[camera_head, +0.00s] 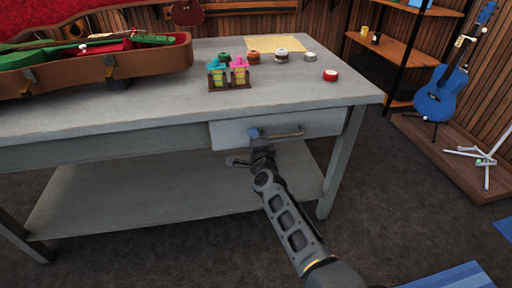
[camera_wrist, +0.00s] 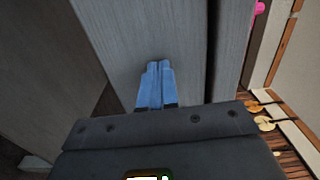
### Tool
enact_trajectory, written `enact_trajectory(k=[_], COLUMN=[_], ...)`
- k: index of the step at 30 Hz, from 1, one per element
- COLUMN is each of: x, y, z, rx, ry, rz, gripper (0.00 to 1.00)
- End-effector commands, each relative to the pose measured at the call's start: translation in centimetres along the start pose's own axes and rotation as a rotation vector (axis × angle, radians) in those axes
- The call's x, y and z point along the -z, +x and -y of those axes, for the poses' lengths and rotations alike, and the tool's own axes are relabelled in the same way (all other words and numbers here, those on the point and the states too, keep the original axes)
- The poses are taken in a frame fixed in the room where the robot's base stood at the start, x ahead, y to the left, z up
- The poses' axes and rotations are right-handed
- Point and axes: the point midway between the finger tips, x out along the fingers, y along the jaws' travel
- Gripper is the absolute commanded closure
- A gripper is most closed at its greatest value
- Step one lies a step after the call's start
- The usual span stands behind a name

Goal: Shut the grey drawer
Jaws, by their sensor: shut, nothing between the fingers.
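I cannot tell exactly how far the drawer stands out. The handle is not clear in the wrist view.
The grey table (camera_head: 120,112) has a lower shelf (camera_head: 130,205). On top are an open instrument case (camera_head: 150,65), small pink and teal items in a holder (camera_head: 229,74), and several round tins (camera_head: 281,55). A blue guitar (camera_head: 440,95) stands at right.

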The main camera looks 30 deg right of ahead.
Motion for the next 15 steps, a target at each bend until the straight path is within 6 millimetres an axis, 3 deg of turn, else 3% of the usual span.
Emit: enact_trajectory(k=[6, 15], x=[0.0, 0.0], y=[1.4, 2.0], z=[-0.1, 0.3], rx=[0.0, 0.002], ry=[-0.001, 0.0], rz=[0.0, 0.001], gripper=[1.0, 1.0])
